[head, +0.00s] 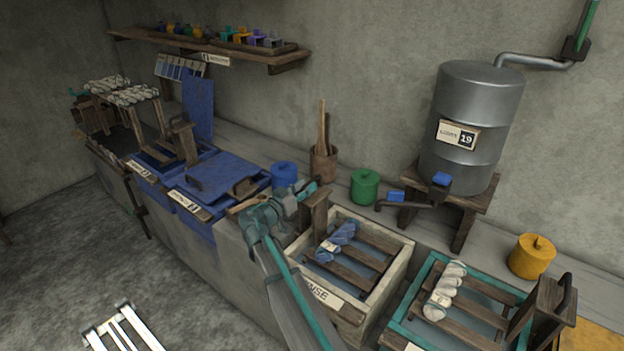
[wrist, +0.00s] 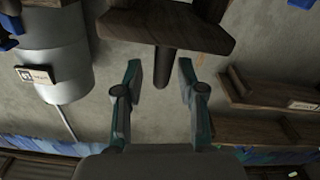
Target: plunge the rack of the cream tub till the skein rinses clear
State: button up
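The cream tub (head: 376,300), labelled RINSE, stands at the middle right in the head view. A blue skein (head: 337,243) lies across the slats of its wooden rack (head: 352,276), with grey-blue water between them. The rack's upright handle (head: 315,214) rises at the tub's far left corner. My gripper (head: 303,197) is beside the top of this handle. In the wrist view, my gripper (wrist: 160,68) has its two fingers apart. A dark wooden peg (wrist: 160,72) of the handle shows between the fingertips, with gaps on both sides.
A teal tub (head: 399,331) with a cream skein (head: 444,290) stands to the right. Blue lidded vats (head: 214,182) stand to the left. A metal tank (head: 472,130) on a wooden stand, a green pot (head: 364,187) and a yellow pot (head: 532,256) are behind.

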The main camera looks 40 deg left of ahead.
aim_at(319, 176)
jog(key=shift+w+p, duration=0.4)
jog(key=shift+w, duration=1.6)
grip_shut()
